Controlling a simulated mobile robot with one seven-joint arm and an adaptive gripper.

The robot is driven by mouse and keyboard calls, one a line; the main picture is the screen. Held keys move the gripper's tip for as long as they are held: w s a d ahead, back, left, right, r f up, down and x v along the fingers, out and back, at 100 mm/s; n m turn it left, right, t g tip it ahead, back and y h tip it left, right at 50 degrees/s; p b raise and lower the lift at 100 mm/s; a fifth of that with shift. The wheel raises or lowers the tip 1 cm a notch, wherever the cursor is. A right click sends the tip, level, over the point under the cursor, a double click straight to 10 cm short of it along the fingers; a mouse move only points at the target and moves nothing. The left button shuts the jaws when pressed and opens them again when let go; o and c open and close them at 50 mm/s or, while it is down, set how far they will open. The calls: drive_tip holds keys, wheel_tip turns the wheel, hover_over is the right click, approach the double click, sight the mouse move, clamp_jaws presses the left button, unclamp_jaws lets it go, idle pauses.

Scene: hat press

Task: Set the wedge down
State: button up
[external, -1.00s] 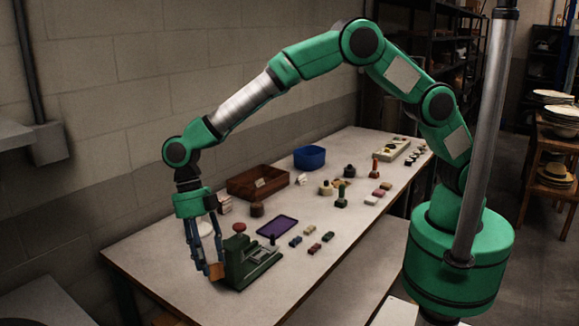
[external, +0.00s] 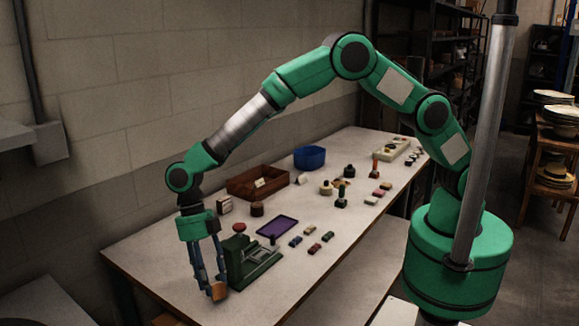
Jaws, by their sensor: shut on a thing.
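The wedge (external: 220,292) is a small orange-brown block, low at the near left end of the table. My gripper (external: 217,289) points down and is shut on it. The wedge is just left of and in front of the dark green press (external: 250,262) with its red knob. I cannot tell whether the wedge's underside touches the tabletop (external: 170,262).
A purple tray (external: 277,226) lies behind the press, with several small coloured blocks (external: 313,249) to its right. A brown wooden box (external: 258,183) and a blue bin (external: 309,158) stand farther back. The table's front edge is close to my gripper.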

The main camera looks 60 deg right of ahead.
drive_tip(key=shift+f+b, duration=0.3)
drive_tip(key=shift+f, duration=1.3)
drive_tip(key=shift+f, duration=0.15)
drive_tip(key=o, duration=1.2)
drive_tip(key=shift+c, duration=0.2)
drive_tip(key=p+v, duration=0.2)
drive_tip(key=v, duration=1)
drive_tip(key=shift+d+r, duration=0.1)
drive_tip(key=shift+r, duration=0.15)
